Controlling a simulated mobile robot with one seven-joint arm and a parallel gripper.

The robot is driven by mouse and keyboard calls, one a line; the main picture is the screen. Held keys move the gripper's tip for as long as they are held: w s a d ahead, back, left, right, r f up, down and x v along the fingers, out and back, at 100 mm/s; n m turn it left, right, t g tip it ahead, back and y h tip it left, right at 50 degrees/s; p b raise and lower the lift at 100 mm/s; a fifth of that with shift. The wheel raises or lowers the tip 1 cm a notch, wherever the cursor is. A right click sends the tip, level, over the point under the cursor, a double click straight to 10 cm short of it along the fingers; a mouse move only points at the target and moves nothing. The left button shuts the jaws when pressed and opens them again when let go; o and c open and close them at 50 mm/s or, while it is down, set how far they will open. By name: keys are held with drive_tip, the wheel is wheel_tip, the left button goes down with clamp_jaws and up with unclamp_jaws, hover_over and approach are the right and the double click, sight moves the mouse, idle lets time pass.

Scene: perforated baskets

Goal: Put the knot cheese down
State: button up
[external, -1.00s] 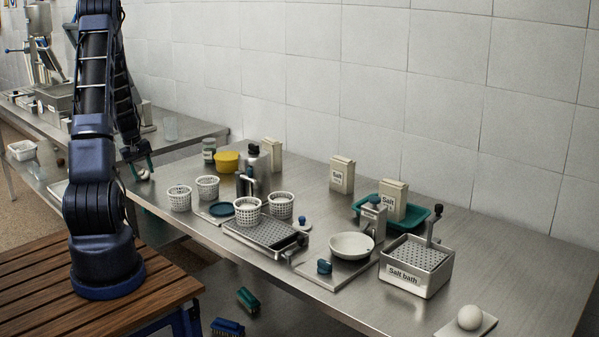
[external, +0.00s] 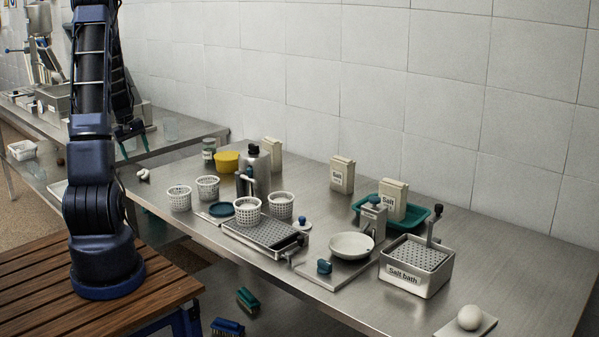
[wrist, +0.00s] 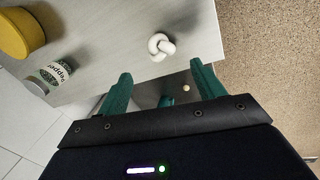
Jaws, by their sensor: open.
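The knot cheese (external: 143,174) is a small white knotted lump lying on the steel table (external: 330,215), near its left end. In the wrist view the knot cheese (wrist: 161,46) rests on the table close to its edge, just beyond the fingertips. My gripper (external: 131,139) is raised above and a little left of the cheese in the external view. In the wrist view my gripper (wrist: 160,80) has its two green fingers spread apart with nothing between them. The cheese is apart from both fingers.
A yellow tub (external: 227,162) and a labelled jar (external: 209,150) stand right of the cheese. White perforated baskets (external: 179,198) stand nearer the middle. The table edge is close to the cheese, with floor (wrist: 260,50) beyond. Bare table surrounds the cheese.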

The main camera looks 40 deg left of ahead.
drive_tip(key=shift+v, duration=1.95)
drive_tip(key=w+d+r+m, duration=0.1)
drive_tip(key=d+r+m, duration=0.1)
drive_tip(key=d+r, duration=0.5)
drive_tip(key=w+d+r+m, duration=0.1)
drive_tip(key=d+r+m, duration=0.25)
drive_tip(key=d, duration=0.85)
drive_tip(key=w+d+r+m, duration=0.1)
drive_tip(key=d+r+m, duration=0.1)
drive_tip(key=d+r, duration=0.5)
drive_tip(key=s+d+r+m+t, duration=0.1)
drive_tip(key=s+d+m, duration=0.3)
drive_tip(key=s+d, duration=0.4)
drive_tip(key=s+d+r+m+t, duration=0.1)
drive_tip(key=s+d+m, duration=0.3)
drive_tip(key=s+d, duration=0.4)
drive_tip(key=d+r, duration=0.1)
drive_tip(key=d, duration=0.6)
drive_tip(key=shift+s, duration=0.15)
